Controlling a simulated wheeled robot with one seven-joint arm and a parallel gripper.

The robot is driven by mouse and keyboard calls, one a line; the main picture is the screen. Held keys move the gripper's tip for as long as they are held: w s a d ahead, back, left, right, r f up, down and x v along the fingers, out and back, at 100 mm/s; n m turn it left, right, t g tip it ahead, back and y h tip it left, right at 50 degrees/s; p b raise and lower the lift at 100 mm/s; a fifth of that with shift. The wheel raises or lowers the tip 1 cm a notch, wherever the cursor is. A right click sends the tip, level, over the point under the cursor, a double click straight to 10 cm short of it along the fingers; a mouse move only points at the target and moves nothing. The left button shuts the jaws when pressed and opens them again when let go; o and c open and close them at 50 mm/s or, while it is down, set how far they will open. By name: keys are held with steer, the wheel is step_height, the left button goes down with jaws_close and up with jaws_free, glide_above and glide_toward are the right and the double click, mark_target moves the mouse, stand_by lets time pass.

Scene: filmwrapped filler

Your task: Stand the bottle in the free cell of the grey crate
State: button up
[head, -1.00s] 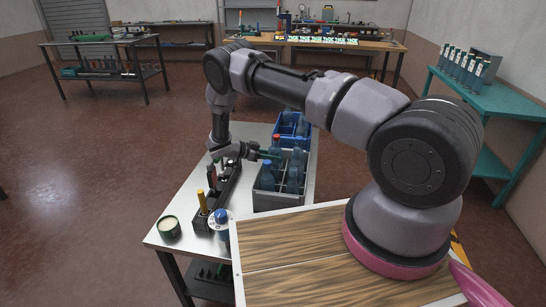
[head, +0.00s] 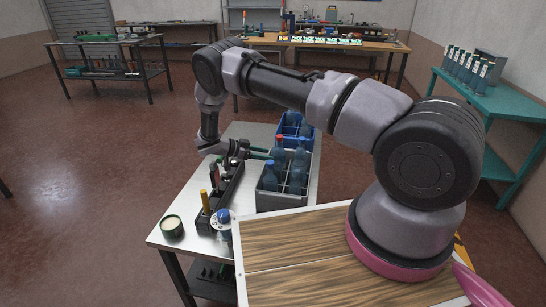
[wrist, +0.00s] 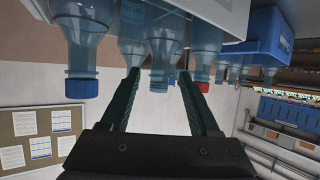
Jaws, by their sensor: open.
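The grey crate (head: 284,201) stands on the steel bench and has several translucent blue bottles in its cells. A blue-capped bottle (head: 270,178) is in its near left part; a red-capped one (head: 279,147) shows further back. My gripper (head: 268,153) is open at the crate's left side, at bottle-neck height, pointing right. The wrist view is upside down. There, my open fingers (wrist: 159,80) lie either side of a bottle neck (wrist: 161,72), apparently without gripping it. The blue-capped bottle (wrist: 82,75) is at left. Bottle bases and any empty cell are hidden.
A blue crate (head: 293,126) with bottles stands behind the grey one. A green cup (head: 172,227) and a blue-topped round item (head: 222,225) stand at the bench's near end.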

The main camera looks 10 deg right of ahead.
steer(key=shift+s+a+r, duration=0.1)
steer(key=shift+a+r, duration=0.7)
steer(key=shift+a, duration=0.1)
steer(key=s+d+r+n+g+y, duration=0.1)
steer(key=s+d+r+y, duration=0.2)
steer(key=r, duration=0.8)
steer(key=s+d+r+n+g+y, duration=0.1)
steer(key=s+d+r+n+y, duration=0.15)
steer(key=r, duration=0.95)
steer(key=s+d+r+n+y, duration=0.1)
steer(key=s+d+r+y, duration=0.25)
steer(key=r, duration=0.75)
steer(key=s+d+r+n+t+y, duration=0.1)
steer(key=s+r+n+t+y, duration=0.1)
steer(key=s+r, duration=0.3)
steer(key=s+d+r+n+t+y, duration=0.1)
steer(key=s+r, duration=0.4)
steer(key=s, duration=0.6)
steer(key=s+d+r+n+t+y, duration=0.1)
steer(key=s+r+n+t+y, duration=0.2)
steer(key=s, duration=0.5)
step_height(320, 180, up, 2)
steer(key=shift+s+d+r+n+t, duration=0.2)
steer(key=shift+n+t, duration=0.3)
steer(key=shift+n, duration=0.25)
